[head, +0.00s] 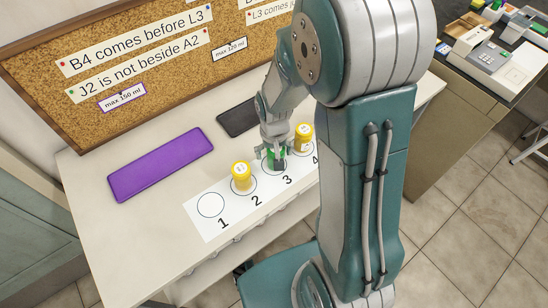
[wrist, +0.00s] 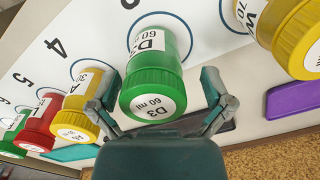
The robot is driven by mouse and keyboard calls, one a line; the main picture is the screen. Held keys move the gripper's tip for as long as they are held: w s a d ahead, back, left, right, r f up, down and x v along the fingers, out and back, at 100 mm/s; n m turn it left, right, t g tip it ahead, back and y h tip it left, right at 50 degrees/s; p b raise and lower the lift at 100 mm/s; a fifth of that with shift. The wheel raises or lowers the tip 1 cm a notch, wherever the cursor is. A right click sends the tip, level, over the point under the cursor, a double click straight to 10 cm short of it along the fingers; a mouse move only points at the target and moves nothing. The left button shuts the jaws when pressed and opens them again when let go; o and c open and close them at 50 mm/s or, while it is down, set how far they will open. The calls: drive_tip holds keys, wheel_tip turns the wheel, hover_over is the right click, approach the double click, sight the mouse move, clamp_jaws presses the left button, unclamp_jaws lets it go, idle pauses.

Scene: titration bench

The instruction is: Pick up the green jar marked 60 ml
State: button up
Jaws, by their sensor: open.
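The green jar marked D3, 60 ml (wrist: 154,75) stands in the middle of the wrist view, its green lid (wrist: 152,97) facing the camera. In the head view the green jar (head: 272,160) is at spot 3 of the white numbered strip, partly hidden by my gripper (head: 275,150). My gripper (wrist: 160,98) is open, with one finger on each side of the jar in the wrist view. I cannot tell whether the fingers touch it.
A yellow jar (head: 241,177) stands at spot 2, another yellow jar (head: 304,138) at spot 4. A red jar (wrist: 38,128) and another green jar (wrist: 16,140) are farther along the strip. Spot 1 (head: 211,205) is empty. A purple mat (head: 161,164) lies behind.

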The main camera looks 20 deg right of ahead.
drive_tip(key=shift+d, duration=0.3)
drive_tip(key=c, duration=1.1)
